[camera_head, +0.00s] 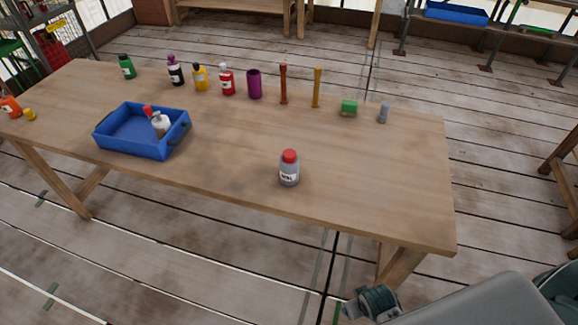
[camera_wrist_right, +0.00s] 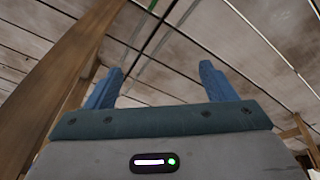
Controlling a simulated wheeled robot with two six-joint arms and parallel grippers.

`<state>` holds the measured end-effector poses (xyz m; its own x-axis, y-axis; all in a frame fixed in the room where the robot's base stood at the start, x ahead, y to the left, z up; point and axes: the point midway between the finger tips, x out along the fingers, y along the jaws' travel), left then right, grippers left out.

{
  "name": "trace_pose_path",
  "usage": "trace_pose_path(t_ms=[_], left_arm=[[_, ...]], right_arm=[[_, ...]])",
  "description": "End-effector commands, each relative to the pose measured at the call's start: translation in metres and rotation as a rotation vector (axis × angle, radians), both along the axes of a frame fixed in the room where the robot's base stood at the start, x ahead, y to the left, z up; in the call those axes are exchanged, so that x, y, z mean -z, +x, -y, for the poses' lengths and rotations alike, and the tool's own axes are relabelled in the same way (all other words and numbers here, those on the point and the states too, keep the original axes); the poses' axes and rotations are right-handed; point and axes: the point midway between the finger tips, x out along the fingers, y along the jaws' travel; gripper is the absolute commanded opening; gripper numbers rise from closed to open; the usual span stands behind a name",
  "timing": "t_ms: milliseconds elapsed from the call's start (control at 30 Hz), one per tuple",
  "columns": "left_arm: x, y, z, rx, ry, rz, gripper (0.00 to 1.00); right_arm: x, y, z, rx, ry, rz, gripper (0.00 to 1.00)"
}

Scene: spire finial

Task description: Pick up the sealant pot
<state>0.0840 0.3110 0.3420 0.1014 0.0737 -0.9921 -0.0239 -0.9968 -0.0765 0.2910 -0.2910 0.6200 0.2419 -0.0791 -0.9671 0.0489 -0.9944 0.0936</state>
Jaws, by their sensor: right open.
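The sealant pot is probably the grey pot with a red lid and a pale label (camera_head: 289,169), standing upright near the front edge of the table, right of centre. My right gripper (camera_wrist_right: 160,88) is open and empty in the right wrist view, with its two blue fingers apart over the floor, near a wooden table leg. In the head view my right arm comes in at the lower right, off the table and apart from the pot. My left gripper is not in view.
The wooden table (camera_head: 230,140) has a blue tray (camera_head: 105,140) at left, holding a white bottle and a red item. The table around the pot is clear.

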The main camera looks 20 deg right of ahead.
Motion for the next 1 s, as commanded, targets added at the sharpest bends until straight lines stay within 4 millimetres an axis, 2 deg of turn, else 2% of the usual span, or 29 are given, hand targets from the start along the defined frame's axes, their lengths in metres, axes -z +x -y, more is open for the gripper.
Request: trace_pose_path(t_ms=[33,100,367,467,533,600,767,1000], left_arm=[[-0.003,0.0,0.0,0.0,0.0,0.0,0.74],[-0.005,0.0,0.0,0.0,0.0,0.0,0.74],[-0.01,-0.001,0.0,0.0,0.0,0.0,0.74],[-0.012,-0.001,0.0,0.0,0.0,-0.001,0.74],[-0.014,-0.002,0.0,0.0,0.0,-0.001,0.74],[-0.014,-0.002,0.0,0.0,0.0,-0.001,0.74],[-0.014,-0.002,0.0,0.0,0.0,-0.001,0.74],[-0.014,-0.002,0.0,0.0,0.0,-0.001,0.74]], right_arm=[[-0.027,0.003,-0.002,-0.003,0.0,0.013,0.77],[-0.055,0.005,-0.005,-0.006,-0.001,0.022,0.77],[-0.139,0.011,-0.014,-0.02,0.006,0.071,0.77],[-0.172,0.021,-0.02,-0.032,0.018,0.115,0.77],[-0.199,0.04,-0.027,-0.047,0.035,0.181,0.77],[-0.212,0.06,-0.033,-0.066,0.053,0.24,0.77],[-0.232,0.108,-0.045,-0.098,0.088,0.37,0.77],[-0.264,0.196,-0.063,-0.143,0.143,0.595,0.77]])
